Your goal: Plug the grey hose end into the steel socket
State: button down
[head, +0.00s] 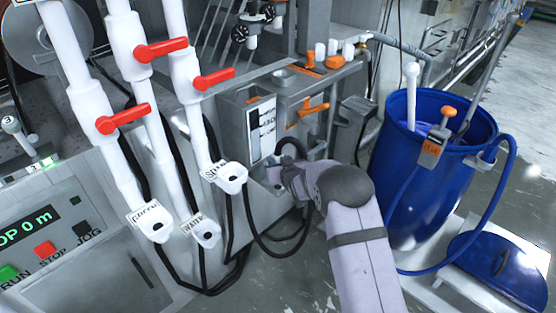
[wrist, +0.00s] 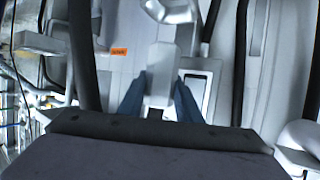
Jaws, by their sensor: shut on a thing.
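My gripper (head: 277,178) is low at the right end of the grey machine, below its small panel. In the wrist view its two blue-grey fingers (wrist: 160,100) are closed on a light grey block, which I take to be the grey hose end (wrist: 160,68). A black hose (head: 290,143) loops beside the gripper. In the wrist view, a pale rounded fitting (wrist: 172,12) lies beyond the held piece; I cannot tell whether it is the steel socket. In the head view my arm hides the held piece, and I cannot make out the socket or any contact.
White pipes with red valve handles (head: 123,118) end in white labelled cups (head: 233,177) left of my gripper. Black hoses (head: 228,235) hang below them. Some grey floor is clear beside my arm.

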jog(key=shift+f, duration=0.1)
jog(key=shift+f+b, duration=2.45)
jog(key=shift+f, duration=0.85)
jog(key=c, duration=1.2)
grip_release()
jog(key=shift+f, duration=0.1)
jog(key=v, duration=0.7)
